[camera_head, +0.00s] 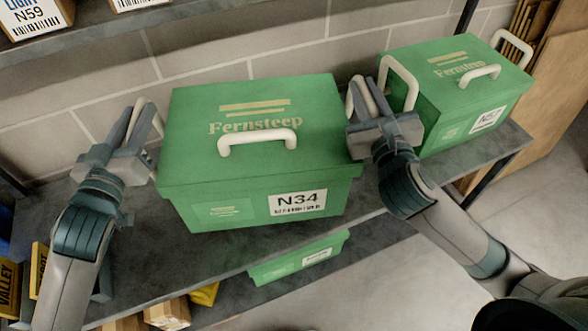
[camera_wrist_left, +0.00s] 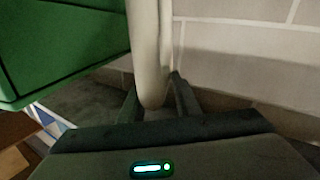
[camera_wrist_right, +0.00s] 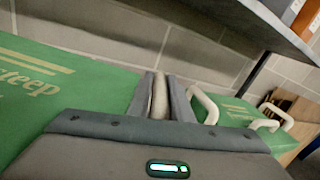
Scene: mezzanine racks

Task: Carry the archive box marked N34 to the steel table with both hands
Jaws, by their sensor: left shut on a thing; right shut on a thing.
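The green archive box marked N34 (camera_head: 255,165) is on or just above the grey rack shelf in the head view; I cannot tell whether it touches. It has a cream handle on its front lid edge and one at each side. My left gripper (camera_head: 143,122) is shut on its left side handle, which shows between the fingers in the left wrist view (camera_wrist_left: 149,60). My right gripper (camera_head: 368,100) is shut on its right side handle, seen in the right wrist view (camera_wrist_right: 160,97). The steel table is not identifiable in these views.
A second green box (camera_head: 450,95) stands close to the right of my right gripper. Another green box (camera_head: 300,258) is on a lower level. An upper shelf (camera_head: 120,35) with cartons overhangs at the back left. A block wall (camera_head: 200,52) is behind.

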